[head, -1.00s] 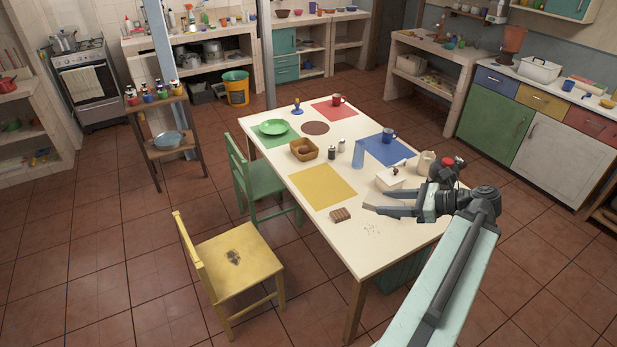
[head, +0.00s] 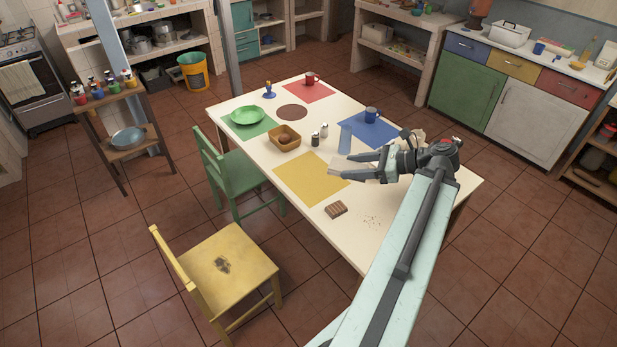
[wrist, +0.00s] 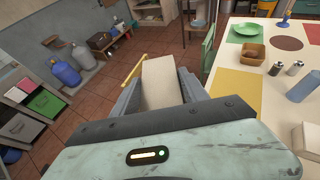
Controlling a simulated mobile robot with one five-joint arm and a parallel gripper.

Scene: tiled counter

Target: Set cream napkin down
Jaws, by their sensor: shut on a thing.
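The cream napkin (wrist: 162,82) is a pale folded slab, held between the two dark jaws of my gripper (head: 337,168) in the wrist view. In the head view only a pale part shows at the jaws, hard to tell from the table top. My gripper appears in front of the cream-topped table (head: 440,195), its jaws pointing left near the yellow mat (head: 311,181). In the wrist view the napkin overlaps bare floor, with the table to its right. Its height above the table cannot be told.
A brown ridged block (head: 336,210) lies near the table's front edge. A basket (head: 284,139), two shakers (head: 319,133), a blue cup (head: 371,115) and a green plate (head: 247,116) stand beyond. A yellow chair (head: 232,258) and a green chair (head: 237,172) flank the left side.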

